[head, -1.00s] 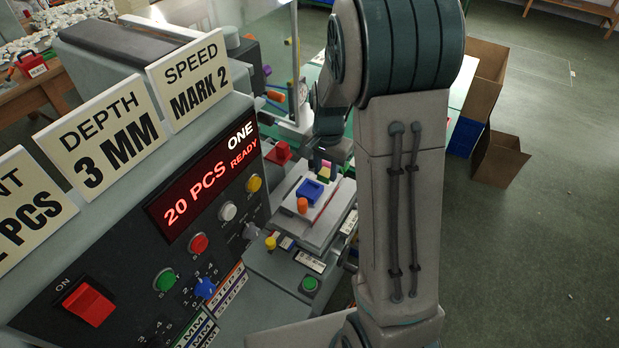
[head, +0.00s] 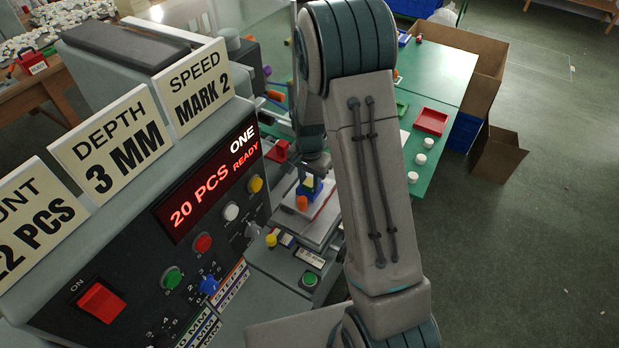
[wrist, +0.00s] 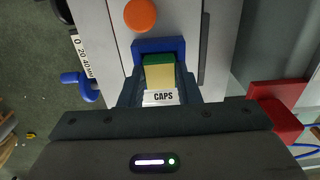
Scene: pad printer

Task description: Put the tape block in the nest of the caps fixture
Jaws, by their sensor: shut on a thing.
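The tape block (wrist: 159,73), yellow with a green edge, is held between the two dark fingers of my gripper (wrist: 160,88). In the head view the block (head: 309,183) shows yellow under the gripper, at the blue nest. The blue nest (wrist: 151,45) of the caps fixture shows its far wall just beyond the block in the wrist view. The block appears lined up with the nest; how deep it sits is hidden. A white label reading CAPS (wrist: 163,97) shows at the block's near side, between the fingers.
An orange knob (wrist: 141,15) stands beyond the nest. A red block-shaped part (wrist: 275,112) is at the right, and a blue knob (wrist: 76,82) at the left. The printer panel (head: 190,215) rises close to the left of the fixture in the head view.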

